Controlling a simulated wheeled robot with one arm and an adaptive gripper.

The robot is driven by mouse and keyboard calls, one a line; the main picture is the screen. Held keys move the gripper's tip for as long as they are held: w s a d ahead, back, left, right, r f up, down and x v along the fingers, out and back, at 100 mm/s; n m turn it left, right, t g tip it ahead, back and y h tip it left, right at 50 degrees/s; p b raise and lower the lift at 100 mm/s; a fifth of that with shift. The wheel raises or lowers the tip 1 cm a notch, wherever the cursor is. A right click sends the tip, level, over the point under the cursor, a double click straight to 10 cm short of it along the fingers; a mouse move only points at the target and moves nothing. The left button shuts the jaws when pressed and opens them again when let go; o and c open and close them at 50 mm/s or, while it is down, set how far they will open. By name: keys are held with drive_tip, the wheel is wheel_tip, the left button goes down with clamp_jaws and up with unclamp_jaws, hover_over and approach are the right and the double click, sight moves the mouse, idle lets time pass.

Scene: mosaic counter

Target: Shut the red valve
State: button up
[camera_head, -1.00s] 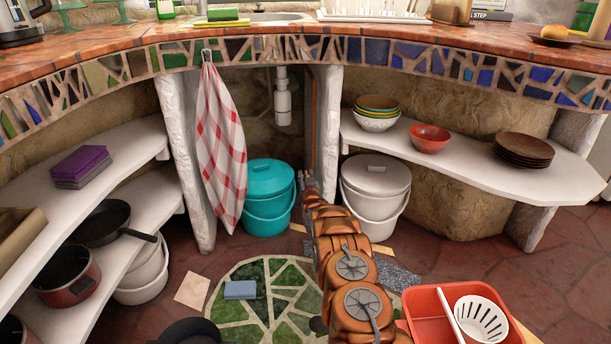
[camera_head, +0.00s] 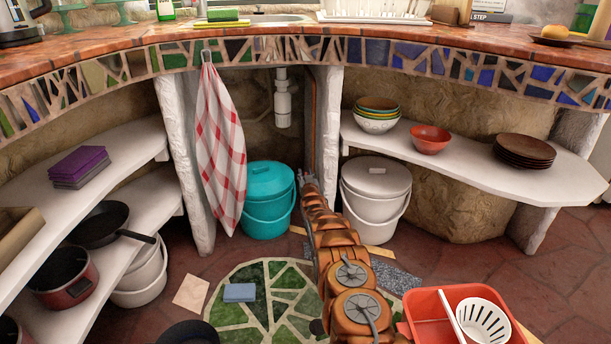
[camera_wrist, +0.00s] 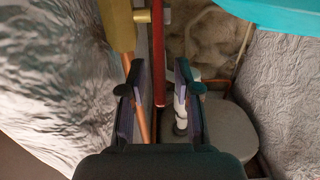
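The red valve shows in the wrist view as a long red lever (camera_wrist: 159,60), running down the picture from the top. A short brass stub joins it to a yellow brass body (camera_wrist: 118,25) at its left, with a copper pipe below. My gripper (camera_wrist: 156,85) is open, with one dark finger on each side of the lever's lower end. I see gaps on both sides, so neither finger appears to touch it. In the head view my gripper (camera_head: 308,180) is small, under the counter between two buckets. The valve cannot be made out there.
A teal bucket (camera_head: 266,212) stands left of my gripper and a white lidded bucket (camera_head: 376,205) right of it. A checked towel (camera_head: 219,145) hangs at the left post. A white drain pipe (camera_head: 283,103) hangs above. A red tub (camera_head: 424,306) is at the front right.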

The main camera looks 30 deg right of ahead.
clamp_jaws()
drive_tip(key=shift+s+p, duration=0.1)
drive_tip(key=shift+p, duration=0.55)
